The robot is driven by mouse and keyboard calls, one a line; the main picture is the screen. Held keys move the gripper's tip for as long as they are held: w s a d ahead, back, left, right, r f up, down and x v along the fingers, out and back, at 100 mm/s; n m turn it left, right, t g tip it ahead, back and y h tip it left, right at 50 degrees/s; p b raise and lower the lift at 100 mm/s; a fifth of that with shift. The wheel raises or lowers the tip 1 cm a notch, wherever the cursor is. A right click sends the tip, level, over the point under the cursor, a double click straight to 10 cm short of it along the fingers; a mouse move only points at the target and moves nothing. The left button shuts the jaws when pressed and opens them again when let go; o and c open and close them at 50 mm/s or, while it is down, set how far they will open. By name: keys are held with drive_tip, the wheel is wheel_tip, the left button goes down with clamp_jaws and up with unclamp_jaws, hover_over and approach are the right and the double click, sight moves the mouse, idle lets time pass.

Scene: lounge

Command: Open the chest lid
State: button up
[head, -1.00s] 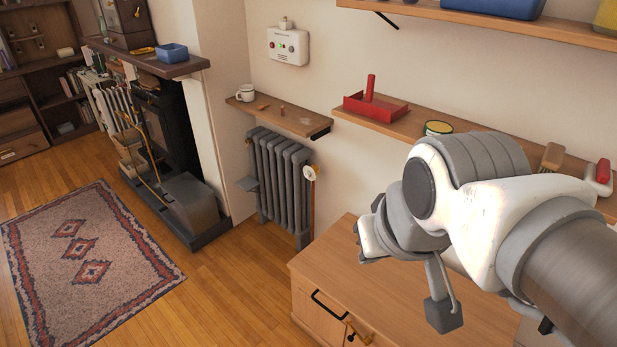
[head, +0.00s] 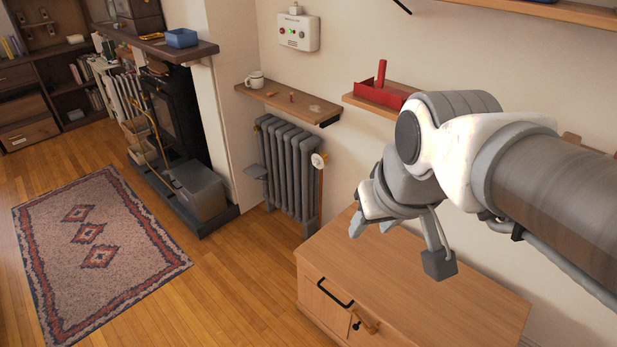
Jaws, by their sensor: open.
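The wooden chest (head: 440,300) stands against the wall at the lower right, its flat lid lying closed. Its front carries a black bar handle (head: 335,292) and, to the right of it, a wooden knob-like piece (head: 364,322) with a small black part beside it. My gripper (head: 371,228) is open and empty. It appears above the back left part of the lid, fingers pointing down, with no visible contact. The exact height over the lid is hard to tell. My arm hides part of the wall and shelf behind it.
A grey radiator (head: 287,170) stands left of the chest, under a small shelf (head: 285,102) with a mug. A wall shelf (head: 358,101) with a red tray (head: 380,95) runs behind my arm. Open wooden floor lies in front, with a patterned rug (head: 95,250) at left.

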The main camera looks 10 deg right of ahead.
drive_tip(key=w+f+n+g+b, duration=0.15)
drive_tip(key=w+f+b, duration=0.25)
drive_tip(key=w+f, duration=0.45)
drive_tip(key=n+g+h+b, duration=0.2)
drive_tip(key=n+b, duration=0.4)
drive_tip(key=b, duration=0.6)
hover_over(330, 294)
drive_tip(key=s+a, duration=0.3)
drive_tip(key=s+a+f+x, duration=0.1)
drive_tip(key=s+a+x, duration=0.1)
drive_tip(key=x, duration=1.1)
drive_tip(key=s+a+x, duration=0.2)
drive_tip(key=a+x, duration=0.1)
drive_tip(key=x, duration=1.1)
drive_tip(key=s+a+f+x, duration=0.1)
drive_tip(key=s+a+x, duration=0.1)
drive_tip(key=x, duration=1.1)
drive_tip(key=shift+m, duration=0.25)
drive_tip(key=b+x, duration=0.5)
drive_tip(key=x, duration=1.2)
drive_tip(key=shift+w+a+f, duration=0.1)
drive_tip(key=shift+f, duration=0.2)
drive_tip(key=shift+c, duration=0.2)
clamp_jaws()
